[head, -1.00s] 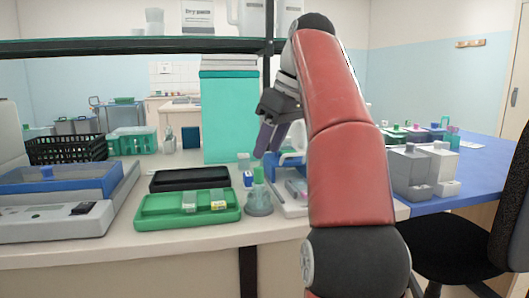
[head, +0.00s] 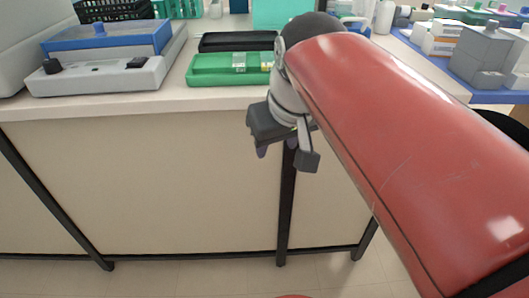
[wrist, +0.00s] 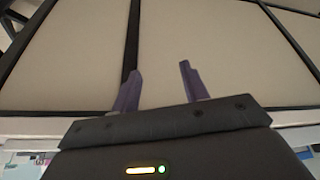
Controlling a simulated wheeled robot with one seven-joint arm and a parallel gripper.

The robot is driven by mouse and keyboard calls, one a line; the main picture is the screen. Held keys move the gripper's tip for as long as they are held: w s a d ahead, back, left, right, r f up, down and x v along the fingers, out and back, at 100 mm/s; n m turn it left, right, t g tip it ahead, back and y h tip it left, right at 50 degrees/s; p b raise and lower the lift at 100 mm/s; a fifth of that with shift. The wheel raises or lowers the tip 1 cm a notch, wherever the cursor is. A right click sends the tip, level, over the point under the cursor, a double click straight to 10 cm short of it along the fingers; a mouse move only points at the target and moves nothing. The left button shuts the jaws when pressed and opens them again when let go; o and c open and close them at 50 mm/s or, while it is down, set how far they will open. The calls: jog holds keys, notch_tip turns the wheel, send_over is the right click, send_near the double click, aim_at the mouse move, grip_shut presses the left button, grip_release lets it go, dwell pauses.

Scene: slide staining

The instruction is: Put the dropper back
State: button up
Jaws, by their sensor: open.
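I cannot make out a dropper in the current views; my red arm hides part of the bench top beside the green tray (head: 212,72). My gripper (head: 284,158) hangs in front of the bench's front panel, below the edge of the bench top. In the wrist view its two purple fingers (wrist: 158,88) are spread apart with nothing between them. Behind them is only the plain beige panel (wrist: 215,45) and a dark frame bar.
A black tray (head: 236,41) lies behind the green tray. A grey device with a blue part (head: 105,40) stands at the left of the bench. Grey containers (head: 483,50) stand on the blue surface at right. A dark chair is partly visible at the right edge.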

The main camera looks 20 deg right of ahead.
jog(key=s+a+f, duration=0.1)
jog(key=s+f, duration=0.5)
jog(key=f, duration=0.5)
jog(key=shift+s+m+t, duration=0.15)
jog(key=shift+m+t, duration=0.15)
jog(key=shift+m, duration=0.1)
